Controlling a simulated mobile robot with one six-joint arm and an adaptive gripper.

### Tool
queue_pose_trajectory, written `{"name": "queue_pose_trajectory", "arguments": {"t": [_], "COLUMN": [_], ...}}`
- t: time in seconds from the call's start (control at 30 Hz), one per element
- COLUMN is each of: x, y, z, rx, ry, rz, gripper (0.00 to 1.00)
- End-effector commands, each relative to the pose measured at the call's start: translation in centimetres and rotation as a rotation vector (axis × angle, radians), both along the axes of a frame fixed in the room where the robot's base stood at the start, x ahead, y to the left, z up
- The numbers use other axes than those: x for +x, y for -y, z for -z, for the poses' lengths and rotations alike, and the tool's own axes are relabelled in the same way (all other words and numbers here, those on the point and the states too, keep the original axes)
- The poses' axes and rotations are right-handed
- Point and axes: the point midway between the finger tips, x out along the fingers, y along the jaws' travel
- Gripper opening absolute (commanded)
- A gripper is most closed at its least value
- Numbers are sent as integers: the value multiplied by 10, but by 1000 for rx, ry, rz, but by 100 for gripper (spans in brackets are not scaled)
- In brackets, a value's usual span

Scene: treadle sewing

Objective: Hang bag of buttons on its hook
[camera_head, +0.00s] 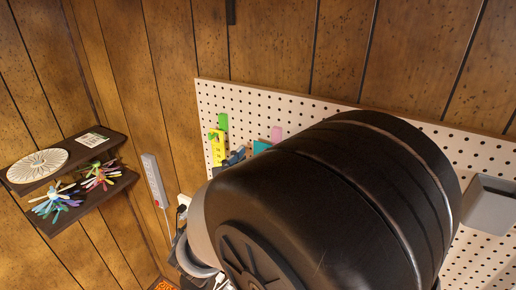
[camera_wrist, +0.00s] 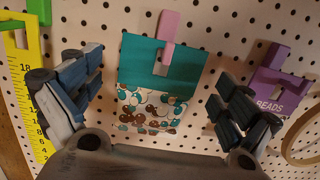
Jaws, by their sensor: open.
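The bag of buttons (camera_wrist: 140,62) has a teal header with a slot, above a clear pouch of teal, white and brown buttons. It is upright at the pegboard. The pink hook (camera_wrist: 169,27) overlaps the header's top and reaches down to the slot, so the bag appears to hang on it. In the head view the teal header (camera_head: 262,146) and pink hook (camera_head: 276,133) show partly behind my arm. My gripper (camera_wrist: 160,88) is open, with one finger on each side of the bag and visible gaps between.
A yellow ruler (camera_wrist: 30,110) hangs from a green hook (camera_wrist: 40,10) close to my left finger. A purple beads tag (camera_wrist: 272,88) and a wooden hoop (camera_wrist: 292,140) are at right.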

Motion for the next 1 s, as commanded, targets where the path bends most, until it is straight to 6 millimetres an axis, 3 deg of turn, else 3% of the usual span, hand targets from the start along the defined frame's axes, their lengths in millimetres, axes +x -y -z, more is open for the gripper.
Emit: {"name": "queue_pose_trajectory", "arguments": {"t": [0.27, 0.7, 1.0], "x": [-8, -81, -100], "y": [-7, -55, -66], "z": [2, 10, 13], "rx": [1, -1, -1], "ry": [-2, -2, -1], "rz": [-3, -6, 0], "gripper": [98, 98, 98]}}
